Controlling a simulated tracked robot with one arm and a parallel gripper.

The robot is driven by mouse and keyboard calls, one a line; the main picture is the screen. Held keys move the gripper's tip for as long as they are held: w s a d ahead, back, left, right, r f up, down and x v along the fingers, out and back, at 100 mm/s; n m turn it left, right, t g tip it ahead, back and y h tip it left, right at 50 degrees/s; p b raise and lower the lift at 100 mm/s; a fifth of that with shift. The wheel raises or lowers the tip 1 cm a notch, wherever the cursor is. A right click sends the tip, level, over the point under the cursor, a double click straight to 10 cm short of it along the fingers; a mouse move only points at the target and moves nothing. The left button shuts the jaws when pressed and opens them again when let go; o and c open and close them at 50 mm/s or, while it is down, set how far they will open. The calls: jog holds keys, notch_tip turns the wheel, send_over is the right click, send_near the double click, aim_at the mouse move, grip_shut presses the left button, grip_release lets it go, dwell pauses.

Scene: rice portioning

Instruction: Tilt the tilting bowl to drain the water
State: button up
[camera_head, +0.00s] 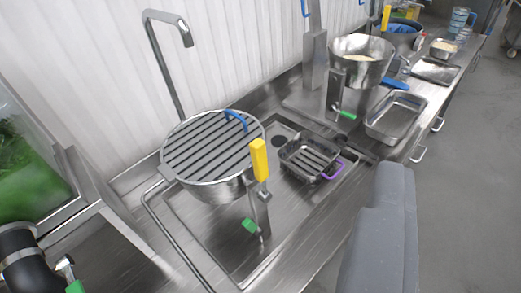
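A round steel bowl (205,189) stands over the sink at centre left, looking level. A slatted steel lid (212,147) with a blue handle (236,119) covers it, so its contents are hidden. A yellow upright handle (259,159) is at its right side, with a green-tipped lever (250,226) below. A second steel bowl (361,70) with pale contents stands further back on a column. A grey rounded part at the lower right seems to be mine. No fingertips can be made out, and nothing of mine touches the bowl.
The steel sink (205,225) holds a slatted basket (310,157) with a purple handle. A tall faucet (168,60) rises behind the bowl. An empty steel tray (395,115) lies on the counter. A green-filled glass case (35,170) is at left. Floor (465,180) is clear at right.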

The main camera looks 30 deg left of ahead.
jog(key=shift+o, duration=0.8)
jog(key=n+g+y+p, duration=0.4)
jog(key=n+g+p, duration=1)
jog(key=p, duration=0.1)
send_over(256, 157)
jog(key=d, duration=0.3)
jog(key=shift+f, duration=8.25)
jog(key=shift+w+p+x, duration=0.2)
jog(key=shift+p+x, duration=1.05)
jog(key=shift+x, duration=4.1)
jog(key=shift+a+r, duration=0.1)
grip_shut()
